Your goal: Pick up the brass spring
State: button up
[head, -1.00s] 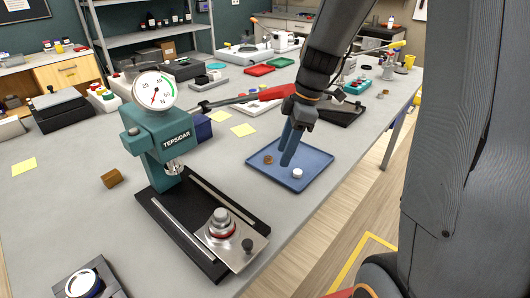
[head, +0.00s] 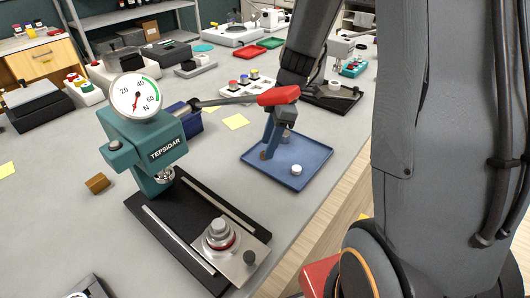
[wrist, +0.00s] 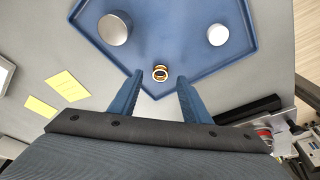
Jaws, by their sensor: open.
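The brass spring (wrist: 160,73) is a small gold ring-like coil on the blue tray (wrist: 185,50). In the wrist view it lies between the fingertips of my gripper (wrist: 159,79), with a gap on each side. The gripper is open, its blue fingers pointing at the tray. In the head view my gripper (head: 268,146) is low over the left part of the tray (head: 300,180), and the spring (head: 263,156) shows only partly beside the fingers. I cannot tell the exact height of the fingertips above the tray.
A grey metal cylinder (wrist: 115,28) and a white round piece (wrist: 218,34) also sit on the tray. A teal press (head: 150,145) with a dial and a red-handled lever (head: 278,96) stands left of the tray. Yellow notes (head: 235,122) lie on the bench.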

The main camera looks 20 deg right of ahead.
jog(key=shift+x, duration=1.15)
grip_shut()
jog(key=shift+r, duration=0.1)
